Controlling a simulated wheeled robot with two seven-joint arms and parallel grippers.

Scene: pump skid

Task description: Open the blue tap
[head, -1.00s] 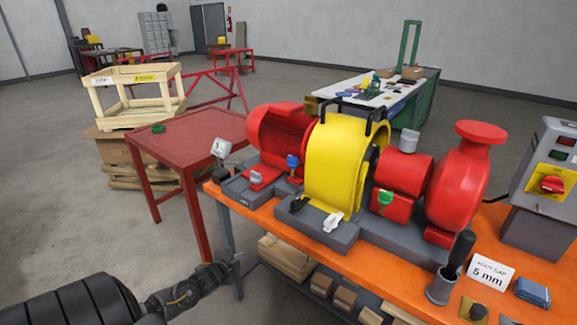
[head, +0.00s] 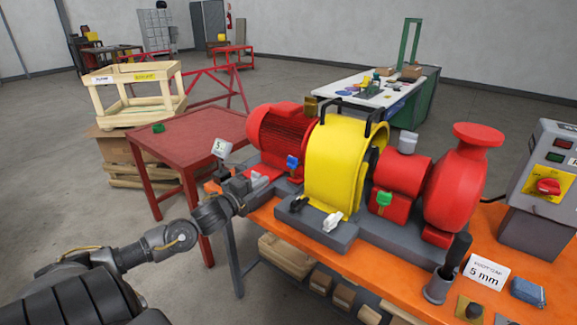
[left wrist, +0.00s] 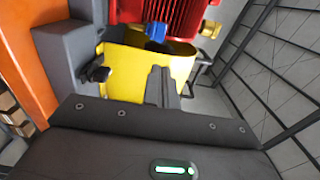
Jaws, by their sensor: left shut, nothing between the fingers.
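The blue tap (head: 292,162) sits low on the pump skid, between the red motor (head: 283,136) and the yellow guard (head: 335,165). In the left wrist view the blue tap (left wrist: 156,32) shows beyond my fingers, in front of the red finned motor. My left gripper (head: 250,181) is shut and empty at the left end of the skid, to the left of the blue tap and apart from it. Its closed fingers (left wrist: 163,85) point toward the yellow guard and tap in the wrist view. My right gripper is not in view.
A black tap (head: 298,204), a white tap (head: 332,221) and a green tap (head: 384,199) stand nearby on the skid. A control box (head: 545,188) is at the right. The red table (head: 195,132) is mostly clear.

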